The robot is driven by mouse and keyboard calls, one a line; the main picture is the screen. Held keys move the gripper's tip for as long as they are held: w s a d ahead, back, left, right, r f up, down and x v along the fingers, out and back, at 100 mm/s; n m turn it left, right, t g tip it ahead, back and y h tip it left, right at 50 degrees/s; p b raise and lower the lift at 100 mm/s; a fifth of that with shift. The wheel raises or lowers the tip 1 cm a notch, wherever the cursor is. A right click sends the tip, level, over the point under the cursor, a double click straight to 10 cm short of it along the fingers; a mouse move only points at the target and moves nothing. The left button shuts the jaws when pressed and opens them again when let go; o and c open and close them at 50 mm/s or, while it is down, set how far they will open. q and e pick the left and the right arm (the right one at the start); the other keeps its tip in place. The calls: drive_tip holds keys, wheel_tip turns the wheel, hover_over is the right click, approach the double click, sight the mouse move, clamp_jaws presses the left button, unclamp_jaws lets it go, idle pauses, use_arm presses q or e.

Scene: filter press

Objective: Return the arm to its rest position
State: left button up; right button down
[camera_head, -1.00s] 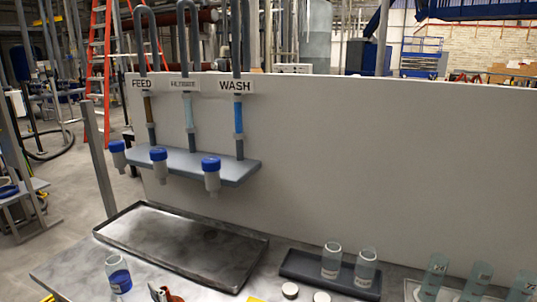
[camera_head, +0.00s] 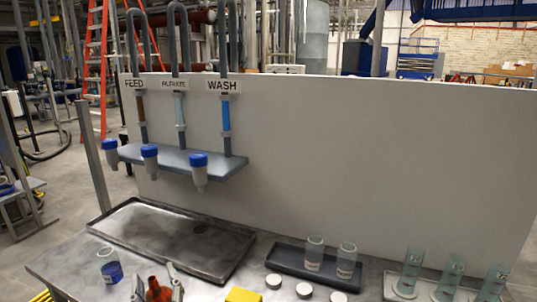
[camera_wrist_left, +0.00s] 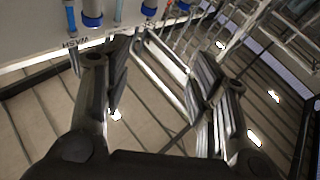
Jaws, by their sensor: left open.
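My left gripper (camera_head: 155,280) shows at the bottom left of the head view, over the near part of the bench. Its two grey fingers stand apart with an orange-red part between them. In the left wrist view the gripper (camera_wrist_left: 160,75) is open, with nothing between its fingers. The rest of the left arm is out of the head view. My right gripper is not in view.
A jar with blue liquid (camera_head: 112,272) stands close left of the gripper, near the metal tray (camera_head: 200,262). Blue-capped containers (camera_head: 198,160) hang at the wall shelf. Two glass jars (camera_head: 346,258), several white discs (camera_head: 273,281) and glass cylinders (camera_head: 452,272) are to the right.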

use_arm(q)
drive_tip(key=s+d+r+m+t+h, duration=0.2)
drive_tip(key=s+d+m+h, duration=0.2)
drive_tip(key=d+m+h, duration=1)
drive_tip(key=s+d+f+g+h, duration=0.35)
drive_tip(key=s+f+g, duration=0.35)
drive_tip(key=f, duration=0.4)
drive_tip(key=s+a+f+n+g+y, duration=0.5)
drive_tip(key=s+a+f+g+y, duration=0.3)
drive_tip(key=s+a+f+g, duration=0.5)
drive_tip(key=s+a+f, duration=0.1)
drive_tip(key=s+f, duration=0.1)
drive_tip(key=f, duration=1.2)
drive_tip(key=s+a+f, duration=0.1)
drive_tip(key=s+f, duration=0.2)
drive_tip(key=f, duration=1.1)
drive_tip(key=s+a+f, duration=0.2)
drive_tip(key=s+f, duration=1.3)
drive_tip(key=s, duration=0.1)
drive_tip(key=shift+s+a+f, duration=0.2)
drive_tip(key=shift+a+f, duration=0.05)
drive_tip(key=shift+a, duration=0.1)
